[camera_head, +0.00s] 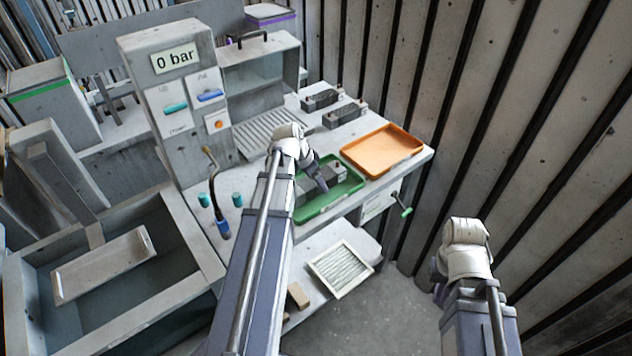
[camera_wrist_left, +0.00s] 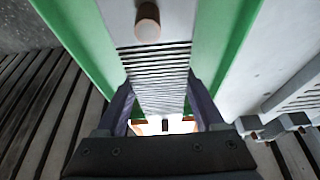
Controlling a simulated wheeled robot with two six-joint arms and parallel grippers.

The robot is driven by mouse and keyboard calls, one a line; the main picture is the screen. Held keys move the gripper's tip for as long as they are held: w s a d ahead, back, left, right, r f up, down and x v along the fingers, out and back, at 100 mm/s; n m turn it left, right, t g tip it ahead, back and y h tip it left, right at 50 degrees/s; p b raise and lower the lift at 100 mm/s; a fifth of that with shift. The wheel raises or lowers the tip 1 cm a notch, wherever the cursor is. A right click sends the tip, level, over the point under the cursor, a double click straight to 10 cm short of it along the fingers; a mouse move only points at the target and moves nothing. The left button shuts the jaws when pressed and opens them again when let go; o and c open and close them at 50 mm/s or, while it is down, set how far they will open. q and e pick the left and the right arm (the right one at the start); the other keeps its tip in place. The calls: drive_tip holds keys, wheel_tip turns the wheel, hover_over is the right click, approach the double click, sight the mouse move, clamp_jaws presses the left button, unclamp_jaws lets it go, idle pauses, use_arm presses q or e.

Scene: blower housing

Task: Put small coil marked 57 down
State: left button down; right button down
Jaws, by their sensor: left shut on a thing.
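My left gripper (camera_head: 318,182) reaches down at the green tray (camera_head: 333,206) on the bench. In the left wrist view the left gripper (camera_wrist_left: 162,98) is shut on a grey finned coil (camera_wrist_left: 155,68) with a copper-coloured round stub (camera_wrist_left: 147,22). Green tray walls (camera_wrist_left: 225,50) show on both sides of the coil. No number can be read on it, and I cannot tell whether it touches the tray floor. Grey blocks (camera_head: 342,170) show in the tray in the head view. My right gripper (camera_head: 438,274) hangs low at the right, mostly hidden behind its wrist.
An empty orange tray (camera_head: 382,150) lies right of the green one. Two dark finned blocks (camera_head: 322,98) stand behind. A framed filter (camera_head: 341,268) lies on the lower shelf.

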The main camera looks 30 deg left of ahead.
use_arm(q)
drive_tip(key=shift+f, duration=0.2)
unclamp_jaws()
drive_tip(key=shift+r, duration=0.1)
drive_tip(key=shift+p+v, duration=0.7)
drive_tip(key=shift+v, duration=0.1)
drive_tip(key=p+v, duration=0.9)
drive_tip(key=v, duration=0.1)
drive_tip(key=shift+r+p, duration=0.3)
drive_tip(key=shift+p, duration=0.1)
